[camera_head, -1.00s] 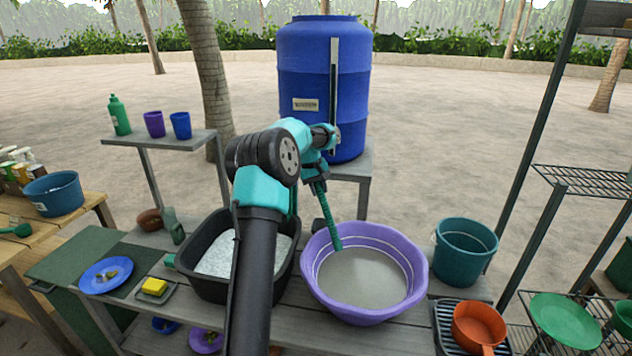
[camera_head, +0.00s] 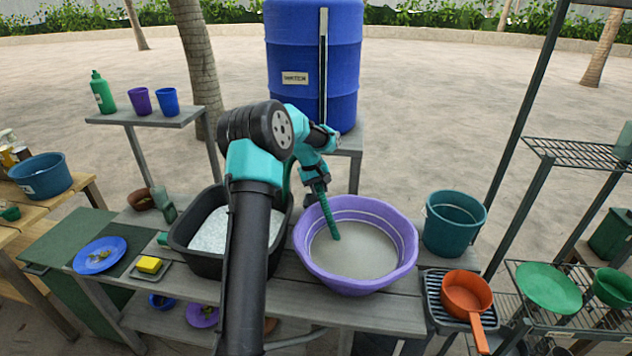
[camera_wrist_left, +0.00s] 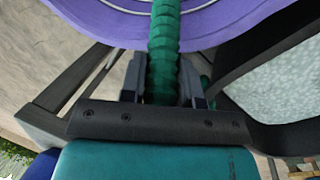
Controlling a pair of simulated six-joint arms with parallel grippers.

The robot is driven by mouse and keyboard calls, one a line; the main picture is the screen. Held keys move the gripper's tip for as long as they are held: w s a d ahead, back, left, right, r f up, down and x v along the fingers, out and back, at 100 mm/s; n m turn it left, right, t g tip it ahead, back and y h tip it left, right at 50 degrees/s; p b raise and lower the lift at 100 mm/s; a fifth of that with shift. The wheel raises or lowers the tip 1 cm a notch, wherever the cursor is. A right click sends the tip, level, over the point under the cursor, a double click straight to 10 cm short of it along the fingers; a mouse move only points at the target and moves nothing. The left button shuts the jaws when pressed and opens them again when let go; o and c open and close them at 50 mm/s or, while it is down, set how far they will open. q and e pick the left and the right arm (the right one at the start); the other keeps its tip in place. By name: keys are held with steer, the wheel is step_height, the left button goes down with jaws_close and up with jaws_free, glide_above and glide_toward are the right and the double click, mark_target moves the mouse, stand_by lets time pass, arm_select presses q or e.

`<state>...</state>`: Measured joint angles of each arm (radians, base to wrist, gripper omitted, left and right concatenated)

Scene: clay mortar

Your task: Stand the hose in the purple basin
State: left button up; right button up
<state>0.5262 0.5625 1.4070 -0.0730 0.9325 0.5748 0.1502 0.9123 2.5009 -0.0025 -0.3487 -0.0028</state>
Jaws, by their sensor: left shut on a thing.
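The purple basin (camera_head: 399,262) stands on the grey bench in the head view, with greyish water or a grey floor inside. The green ribbed hose (camera_head: 329,213) hangs from my left gripper (camera_head: 318,182), tilted a little, its lower end inside the basin near the left of its middle. My left gripper is shut on the hose, above the basin's back left rim. In the left wrist view the hose (camera_wrist_left: 164,40) runs between both fingers and across the purple basin (camera_wrist_left: 100,25). Whether the hose end touches the basin floor is unclear. My right gripper is not in view.
A black tub (camera_head: 183,238) with pale contents is left of the basin, partly behind my left arm. A teal bucket (camera_head: 453,225) stands to the right, and an orange pan (camera_head: 466,294) lies on a rack in front. The blue water barrel (camera_head: 300,100) stands behind.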

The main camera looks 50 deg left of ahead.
arm_select(q)
steer(key=shift+d+f, duration=0.3)
steer(key=shift+f, duration=0.25)
steer(key=shift+d+f, duration=0.3)
steer(key=shift+f, duration=0.2)
steer(key=o, duration=1.7)
steer(key=shift+v, duration=5.5)
steer(key=shift+w+d, duration=0.15)
